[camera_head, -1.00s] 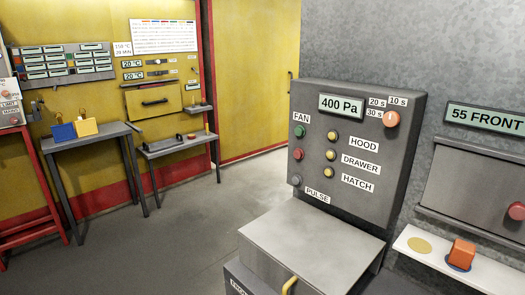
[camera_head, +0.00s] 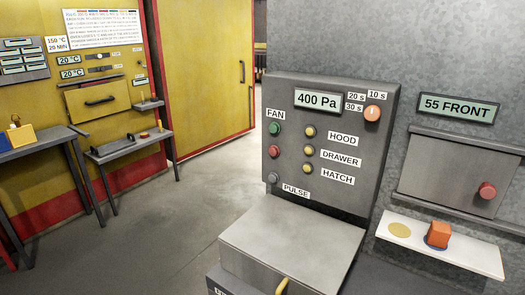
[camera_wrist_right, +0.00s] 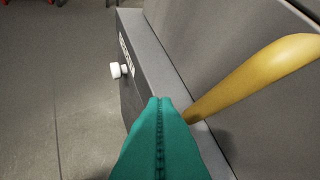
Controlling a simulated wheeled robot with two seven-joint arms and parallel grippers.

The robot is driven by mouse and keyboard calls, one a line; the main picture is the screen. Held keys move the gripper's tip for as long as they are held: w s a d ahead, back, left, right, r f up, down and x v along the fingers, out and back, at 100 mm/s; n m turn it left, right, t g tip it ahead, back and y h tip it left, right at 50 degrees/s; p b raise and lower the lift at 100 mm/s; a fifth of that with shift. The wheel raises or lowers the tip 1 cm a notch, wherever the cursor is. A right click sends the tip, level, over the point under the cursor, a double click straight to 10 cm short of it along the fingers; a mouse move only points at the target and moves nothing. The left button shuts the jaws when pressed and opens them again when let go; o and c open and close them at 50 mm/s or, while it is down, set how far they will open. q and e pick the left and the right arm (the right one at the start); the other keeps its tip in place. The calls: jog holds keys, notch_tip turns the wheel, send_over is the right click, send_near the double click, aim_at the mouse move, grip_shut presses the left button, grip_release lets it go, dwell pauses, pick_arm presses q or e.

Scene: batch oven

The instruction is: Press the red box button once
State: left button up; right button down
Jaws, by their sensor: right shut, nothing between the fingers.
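The grey control panel (camera_head: 334,190) stands in the middle of the head view. On its left side, under the FAN label, a red button (camera_head: 273,152) sits below a green button (camera_head: 275,129). A grey button (camera_head: 272,178) is below the red one, by the PULSE label. My right gripper (camera_wrist_right: 161,101) shows only in the right wrist view, as teal fingers shut together and empty. It is close to a yellow handle (camera_wrist_right: 250,72) on a grey box; whether they touch I cannot tell. The red button is not in the wrist view. My left gripper is not in view.
The panel has three yellow buttons (camera_head: 310,152), an orange dial (camera_head: 372,114) and a 400 Pa display (camera_head: 318,99). A grey box (camera_head: 290,245) juts out below. Right, an orange cube (camera_head: 439,233) stands on a white shelf (camera_head: 480,257) under a red-knobbed hatch (camera_head: 450,172). Floor at left is open.

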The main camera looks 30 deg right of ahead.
aim_at(274, 151)
jog(key=w+d+r+t+h, duration=0.2)
jog(key=w+d+r+t, duration=0.1)
jog(key=w+r, duration=0.4)
jog(key=w+d+r+t+h, duration=0.2)
jog(key=w+r, duration=0.6)
jog(key=r, duration=0.4)
jog(key=w+d+r+t+h, duration=0.2)
jog(key=w+r+t, duration=0.3)
jog(key=w+r, duration=0.3)
notch_tip(274, 151, up, 3)
jog(key=shift+d+f+t, duration=0.15)
jog(key=shift+d+t, duration=0.25)
jog(key=shift+d, duration=0.5)
jog(key=w+d, duration=0.3)
jog(key=d, duration=0.5)
jog(key=shift+w, duration=0.2)
jog(key=shift+d+b, duration=0.15)
jog(key=shift+b, duration=0.15)
jog(key=shift+w+d, duration=0.15)
jog(key=shift+d, duration=0.15)
